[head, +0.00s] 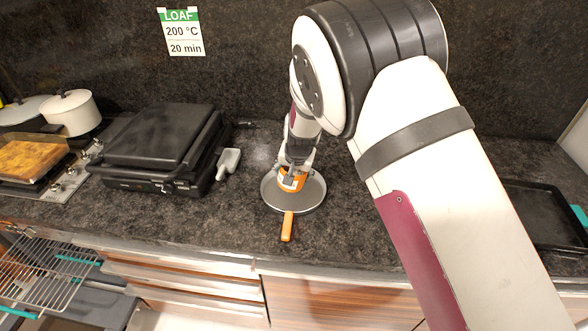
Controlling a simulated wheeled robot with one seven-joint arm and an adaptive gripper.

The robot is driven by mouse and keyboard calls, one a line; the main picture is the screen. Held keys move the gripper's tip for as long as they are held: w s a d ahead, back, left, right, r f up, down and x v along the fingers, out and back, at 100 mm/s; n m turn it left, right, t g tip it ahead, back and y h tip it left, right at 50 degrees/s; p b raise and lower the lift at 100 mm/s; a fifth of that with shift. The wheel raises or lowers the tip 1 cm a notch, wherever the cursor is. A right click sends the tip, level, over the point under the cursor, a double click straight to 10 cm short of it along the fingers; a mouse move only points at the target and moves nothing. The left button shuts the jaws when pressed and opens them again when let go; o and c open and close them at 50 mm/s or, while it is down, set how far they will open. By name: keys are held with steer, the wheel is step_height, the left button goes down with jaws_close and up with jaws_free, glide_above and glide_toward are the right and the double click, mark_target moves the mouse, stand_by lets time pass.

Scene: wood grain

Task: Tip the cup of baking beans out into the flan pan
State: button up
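My gripper (293,166) reaches down over the middle of the counter, with its fingers on either side of an orange cup (291,182) with a whitish patch. It appears shut on the cup. The cup overlaps a round grey pan (313,196) on the counter. I cannot tell whether the cup touches the pan or hangs just above it. An orange handle (287,227) extends from the pan's near side toward the counter edge. The beans cannot be made out, and my gripper partly hides the cup's top.
A black contact grill (160,140) stands to the left, with a light grey scoop-like item (229,162) beside it. A dark tray (545,215) lies right, behind my arm. A wire rack (45,272) sits low left.

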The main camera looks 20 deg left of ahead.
steer(key=shift+w+d+f+y, duration=0.15)
steer(key=shift+w+d+y, duration=0.15)
steer(key=shift+d+y, duration=0.15)
steer(key=shift+f+m+y+b, duration=0.1)
steer(key=shift+m+y+b, duration=0.2)
steer(key=shift+y+b, duration=0.4)
steer(key=shift+s, duration=0.1)
steer(key=shift+d+f+y+b, duration=0.1)
steer(key=shift+d+y+b, duration=0.2)
steer(key=shift+b, duration=0.35)
steer(key=shift+y+b, duration=0.65)
steer(key=shift+b, duration=0.05)
steer(key=shift+f+m, duration=0.15)
steer(key=shift+m, duration=0.15)
steer(key=shift+y, duration=0.4)
